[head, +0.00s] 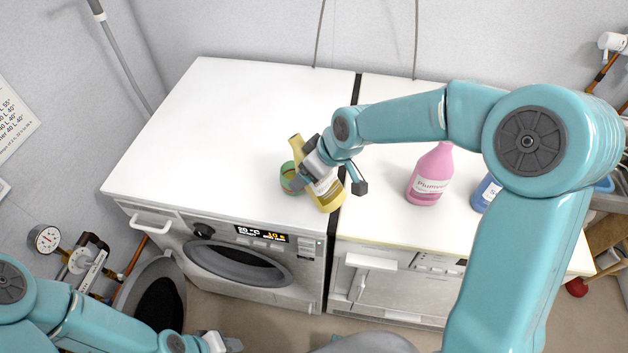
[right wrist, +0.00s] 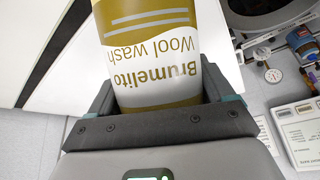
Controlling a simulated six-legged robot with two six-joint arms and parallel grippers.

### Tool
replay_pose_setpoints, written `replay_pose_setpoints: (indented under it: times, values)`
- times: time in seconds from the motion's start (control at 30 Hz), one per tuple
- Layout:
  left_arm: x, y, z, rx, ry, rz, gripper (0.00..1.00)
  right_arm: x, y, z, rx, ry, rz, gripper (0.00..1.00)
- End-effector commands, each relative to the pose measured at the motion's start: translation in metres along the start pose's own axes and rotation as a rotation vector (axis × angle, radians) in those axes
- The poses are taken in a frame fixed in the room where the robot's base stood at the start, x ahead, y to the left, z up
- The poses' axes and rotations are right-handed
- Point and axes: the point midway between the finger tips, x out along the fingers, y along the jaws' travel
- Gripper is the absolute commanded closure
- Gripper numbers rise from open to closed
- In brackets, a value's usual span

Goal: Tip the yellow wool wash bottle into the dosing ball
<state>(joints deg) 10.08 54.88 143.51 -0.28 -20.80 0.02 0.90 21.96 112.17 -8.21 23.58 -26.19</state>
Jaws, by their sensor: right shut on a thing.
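The yellow wool wash bottle (head: 326,194) is held above the white machine top near the dark gap, leaning with its neck to the upper left. My right gripper (head: 314,172) is shut around its body; the right wrist view shows the label reading "Brumelito Wool wash" on the bottle (right wrist: 158,50) between the jaws. The green dosing ball (head: 288,178) sits on the white top just left of the bottle, partly hidden by my right gripper. Whether the bottle touches it, I cannot tell. My left gripper (head: 220,343) is low at the bottom edge, partly cut off.
A pink bottle (head: 430,178) and a blue bottle (head: 485,192) stand to the right, the blue one partly behind my right arm. The washing machine's top (head: 215,125) is clear on the left. A gauge (head: 44,239) and pipes are at the left wall.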

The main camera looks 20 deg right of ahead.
Motion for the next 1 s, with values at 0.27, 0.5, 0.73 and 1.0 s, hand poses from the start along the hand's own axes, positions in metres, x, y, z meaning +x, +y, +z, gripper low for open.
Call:
replay_pose_setpoints:
  times: [0.27, 0.5, 0.73, 1.0]
  values:
    - [0.019, -0.007, -0.001, 0.000, 0.000, 0.000, 0.57, -0.005, 0.000, -0.009, -0.006, 0.078, 0.002, 0.78]
    - [0.018, -0.007, -0.001, 0.000, 0.000, 0.000, 0.57, -0.006, 0.000, -0.009, -0.006, 0.079, 0.002, 0.78]
    - [0.065, -0.024, -0.001, 0.000, 0.000, 0.000, 0.57, 0.001, 0.000, -0.006, -0.010, 0.173, 0.006, 0.78]
    - [0.122, -0.044, -0.003, 0.000, 0.000, 0.000, 0.57, -0.005, 0.000, -0.009, -0.021, 0.308, 0.010, 0.78]
